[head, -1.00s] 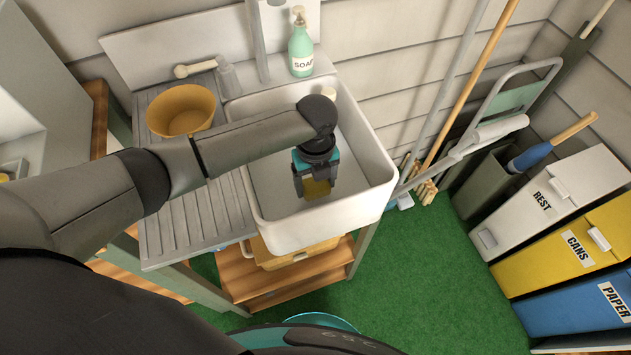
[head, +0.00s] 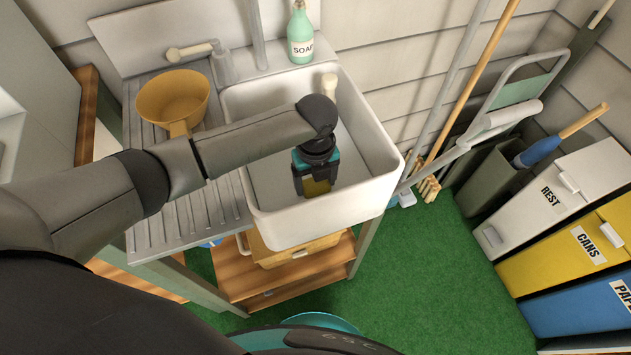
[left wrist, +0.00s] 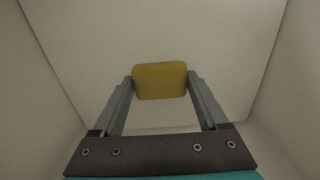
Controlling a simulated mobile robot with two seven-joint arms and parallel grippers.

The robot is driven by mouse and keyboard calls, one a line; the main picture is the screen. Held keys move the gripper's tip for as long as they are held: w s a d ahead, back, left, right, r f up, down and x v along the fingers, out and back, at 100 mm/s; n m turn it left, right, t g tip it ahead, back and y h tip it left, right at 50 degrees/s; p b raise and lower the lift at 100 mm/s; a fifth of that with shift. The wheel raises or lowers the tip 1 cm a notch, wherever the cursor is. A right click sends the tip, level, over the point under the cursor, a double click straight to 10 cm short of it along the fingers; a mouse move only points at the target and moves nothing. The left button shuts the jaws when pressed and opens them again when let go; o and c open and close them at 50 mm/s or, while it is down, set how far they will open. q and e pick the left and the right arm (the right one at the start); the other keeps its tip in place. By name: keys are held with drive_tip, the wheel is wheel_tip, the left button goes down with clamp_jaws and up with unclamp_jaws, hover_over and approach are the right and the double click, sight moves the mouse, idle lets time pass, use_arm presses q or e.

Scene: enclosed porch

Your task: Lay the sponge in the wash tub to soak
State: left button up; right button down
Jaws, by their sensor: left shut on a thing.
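The yellow sponge (head: 316,187) is held between the fingertips of my left gripper (head: 315,183). In the left wrist view the sponge (left wrist: 160,80) spans the gap between the two fingers of the gripper (left wrist: 160,85). The white wash tub (head: 290,232) is a deep rectangular basin. The gripper points down within its outline, and the tub's pale floor and walls (left wrist: 270,100) surround the sponge in the wrist view. I cannot tell exactly how high the sponge is above the floor. My left arm hides part of the tub. My right gripper is out of view.
An orange dipper (head: 172,95) sits on the ribbed drainboard (head: 190,225) left of the tub. A green soap bottle (head: 300,35) stands at the tub's back edge. A tap (head: 222,65) is nearby. Brooms (head: 450,90) lean to the right, beside labelled bins (head: 570,190). Green floor lies open in front.

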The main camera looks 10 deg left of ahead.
use_arm(q)
drive_tip(key=shift+f, duration=0.2)
drive_tip(key=shift+f, duration=0.45)
drive_tip(key=o, duration=1.2)
drive_tip(key=shift+o, duration=0.2)
